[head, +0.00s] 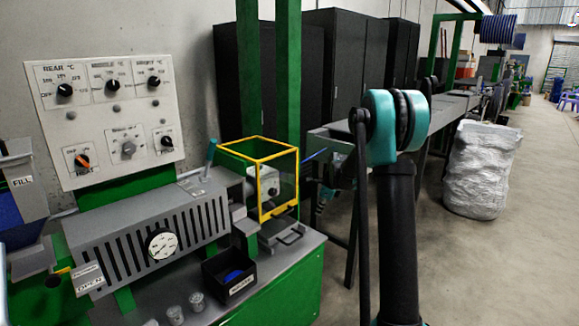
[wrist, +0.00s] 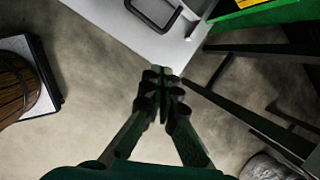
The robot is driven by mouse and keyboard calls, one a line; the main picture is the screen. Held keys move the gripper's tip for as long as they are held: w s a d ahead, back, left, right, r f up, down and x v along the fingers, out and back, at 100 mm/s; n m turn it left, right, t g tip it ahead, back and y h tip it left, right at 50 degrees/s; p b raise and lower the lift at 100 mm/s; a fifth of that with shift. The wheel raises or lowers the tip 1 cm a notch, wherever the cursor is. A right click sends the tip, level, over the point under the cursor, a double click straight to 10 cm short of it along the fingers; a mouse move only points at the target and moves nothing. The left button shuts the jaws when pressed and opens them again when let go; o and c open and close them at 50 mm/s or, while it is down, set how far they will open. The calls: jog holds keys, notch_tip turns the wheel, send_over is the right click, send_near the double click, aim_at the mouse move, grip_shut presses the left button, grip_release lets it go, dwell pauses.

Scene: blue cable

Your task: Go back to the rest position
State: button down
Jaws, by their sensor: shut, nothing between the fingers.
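My gripper (wrist: 163,78) shows in the middle of the wrist view. Its two dark green fingers meet at the tips, and nothing is held between them. It hangs over the concrete floor, close to the corner of a grey bench top (wrist: 190,45) as seen in that view; the height between them is hard to judge. In the head view my black and teal arm stands upright right of centre.
The green machine bench (head: 290,285) carries a yellow-framed guard (head: 279,212) and a black bin (head: 215,283). A thin blue strand (head: 317,154) shows beside the guard. A silver wrapped bundle (head: 480,170) stands on the right. A wooden barrel (wrist: 14,82) is at left below. Floor is open at right.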

jog(key=s+d+f+n+h, duration=0.1)
jog(key=s+d+n, duration=0.1)
jog(key=s+n, duration=0.9)
jog(key=s+d+f+n+h, duration=0.1)
jog(key=s+d+n, duration=0.2)
jog(key=s+n, duration=0.8)
jog(key=s, duration=2)
jog(key=shift+t+h, duration=0.3)
jog(key=shift+t, duration=0.1)
